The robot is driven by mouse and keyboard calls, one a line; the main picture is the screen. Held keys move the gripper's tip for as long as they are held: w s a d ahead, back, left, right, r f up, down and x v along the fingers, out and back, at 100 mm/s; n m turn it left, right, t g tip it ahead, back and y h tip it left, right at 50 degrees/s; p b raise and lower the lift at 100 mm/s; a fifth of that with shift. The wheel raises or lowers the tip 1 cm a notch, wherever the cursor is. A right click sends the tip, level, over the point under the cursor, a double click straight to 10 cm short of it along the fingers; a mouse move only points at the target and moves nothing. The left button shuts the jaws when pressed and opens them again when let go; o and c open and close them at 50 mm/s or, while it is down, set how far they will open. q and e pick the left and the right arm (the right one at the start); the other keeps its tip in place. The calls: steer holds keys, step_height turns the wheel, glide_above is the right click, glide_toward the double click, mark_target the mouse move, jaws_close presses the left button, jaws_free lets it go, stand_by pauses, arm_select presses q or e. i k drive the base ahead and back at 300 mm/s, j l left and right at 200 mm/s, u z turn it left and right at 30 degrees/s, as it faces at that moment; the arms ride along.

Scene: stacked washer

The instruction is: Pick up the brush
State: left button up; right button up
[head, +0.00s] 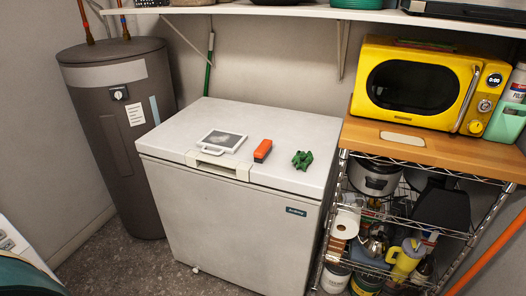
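An orange block-like object (263,150) with a dark side lies on top of the white chest freezer (260,125), near its front edge. It may be the brush, but its bristles cannot be made out. A crumpled green item (302,160) lies to its right, and a flat white-framed object (222,141) lies to its left. A thin green and white pole (208,65) leans on the wall behind the freezer; its lower end is hidden. Neither of my grippers is in view.
A dark grey tank (118,140) stands to the left of the freezer. A wire rack (415,222) with a wooden top holds a yellow microwave (415,85) at the right. A white shelf (300,11) hangs above. The freezer's top is mostly clear.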

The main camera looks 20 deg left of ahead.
mark_target(261, 153)
steer(key=z, duration=0.4)
steer(key=i+j+z, duration=0.1)
steer(key=j+z, duration=0.55)
steer(key=i+j+z, duration=0.1)
steer(key=z, duration=0.25)
steer(key=j, duration=0.1)
